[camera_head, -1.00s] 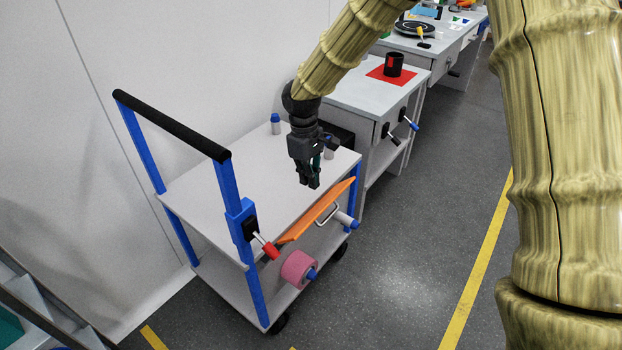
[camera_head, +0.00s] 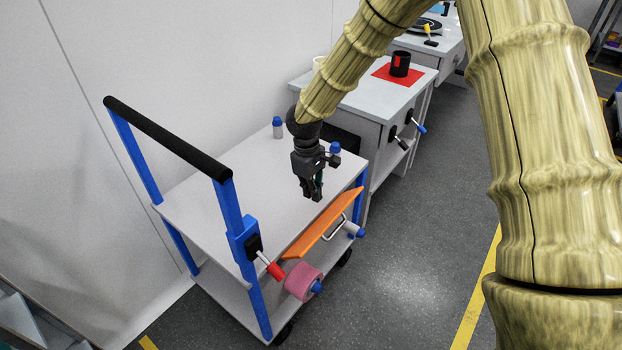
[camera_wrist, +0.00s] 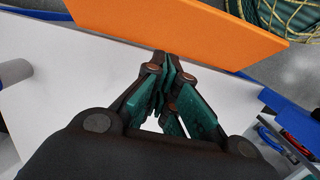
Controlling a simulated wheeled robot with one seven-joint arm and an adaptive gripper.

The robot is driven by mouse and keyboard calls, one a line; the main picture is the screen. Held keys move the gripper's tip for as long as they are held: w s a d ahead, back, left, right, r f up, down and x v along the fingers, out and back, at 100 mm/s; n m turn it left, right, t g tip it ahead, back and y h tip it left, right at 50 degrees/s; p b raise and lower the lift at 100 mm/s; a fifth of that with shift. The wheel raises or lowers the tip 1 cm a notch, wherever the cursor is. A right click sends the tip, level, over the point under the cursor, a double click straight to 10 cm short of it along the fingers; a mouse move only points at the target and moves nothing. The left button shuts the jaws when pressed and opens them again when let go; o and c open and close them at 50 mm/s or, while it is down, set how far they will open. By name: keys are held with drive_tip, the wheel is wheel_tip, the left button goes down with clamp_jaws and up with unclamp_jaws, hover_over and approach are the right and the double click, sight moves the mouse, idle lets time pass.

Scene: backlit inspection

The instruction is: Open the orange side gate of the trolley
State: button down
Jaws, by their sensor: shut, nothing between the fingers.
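The trolley (camera_head: 215,205) has a white top, blue posts and a black push handle. Its orange side gate (camera_head: 323,225) is on the near right side, tilted outward from the top, with a pale wire handle (camera_head: 336,230) on its outer face. My gripper (camera_head: 313,199) is shut and empty above the trolley top, just inside the gate and apart from it in the head view. In the wrist view the orange gate (camera_wrist: 185,30) spans the top of the picture, beyond my closed fingertips (camera_wrist: 170,65).
A red-tipped lever (camera_head: 273,270) sits on the blue post. A pink roll (camera_head: 303,282) is on the trolley's side below the gate. A workbench (camera_head: 350,95) with a black mug (camera_head: 400,64) stands behind. The floor at right is open.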

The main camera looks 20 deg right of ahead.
sight(322, 219)
drive_tip(key=shift+s+d+f, duration=0.35)
drive_tip(key=shift+s+f, duration=0.1)
drive_tip(key=shift+f, duration=0.15)
drive_tip(key=shift+s+d+f, duration=0.3)
drive_tip(key=shift+s+f, duration=0.1)
drive_tip(key=shift+f, duration=0.2)
drive_tip(key=shift+s+d+f, duration=0.35)
drive_tip(key=shift+s+f, duration=0.1)
drive_tip(key=shift+f, duration=0.15)
drive_tip(key=shift+s, duration=0.1)
